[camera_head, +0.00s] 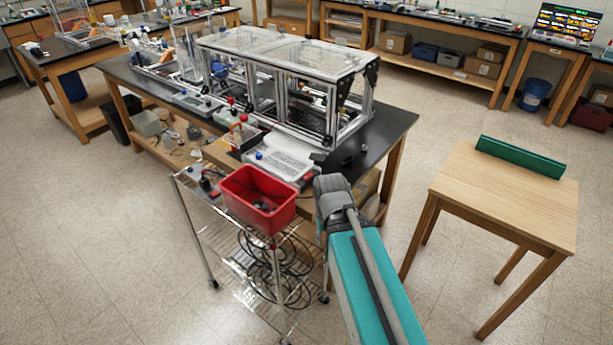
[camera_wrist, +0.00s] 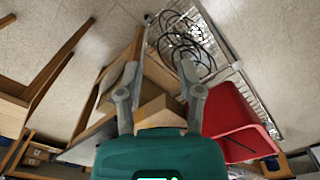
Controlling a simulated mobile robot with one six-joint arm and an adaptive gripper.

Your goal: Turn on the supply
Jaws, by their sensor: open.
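My gripper (camera_wrist: 159,72) shows in the wrist view, its two grey fingers spread apart with nothing between them. In the head view my teal arm reaches toward the near right corner of the black-topped bench (camera_head: 398,122); the fingers cannot be made out there. A flat light-grey unit (camera_head: 283,163) with a blue knob lies at the bench's near edge, left of the arm's end. A small box (camera_head: 240,134) with red parts stands behind it. I cannot tell which unit is the supply, and no switch or lit display on them is readable.
A wire cart (camera_head: 245,262) holding a red bin (camera_head: 258,198) and black cables stands before the bench. The bin also shows in the wrist view (camera_wrist: 232,122). A clear-walled extrusion frame (camera_head: 310,90) fills the bench's middle. A wooden table (camera_head: 510,200) stands right; floor between is free.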

